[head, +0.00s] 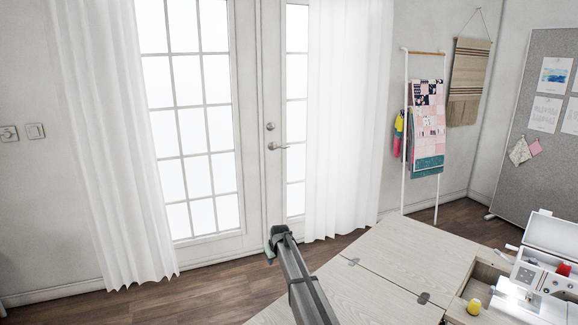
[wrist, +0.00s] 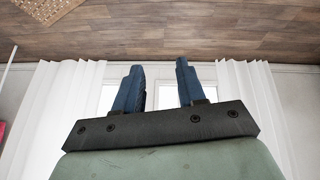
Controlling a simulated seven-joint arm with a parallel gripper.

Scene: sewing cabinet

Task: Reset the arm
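My gripper (wrist: 160,68) shows in the wrist view with two dark blue fingers set apart. Nothing is between them, so it is open and empty. Behind the fingers the wrist view shows the floor, white curtains and the bright glass door, turned upside down. In the head view a grey part of my arm (head: 303,282) rises from the bottom edge, left of the sewing cabinet (head: 395,255). I cannot make out the gripper's fingers in the head view.
A white ladder rack (head: 405,150) holds a patchwork quilt (head: 428,130). A pinboard (head: 520,185) stands at the far right. The floor before the glass doors (head: 205,120) looks clear.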

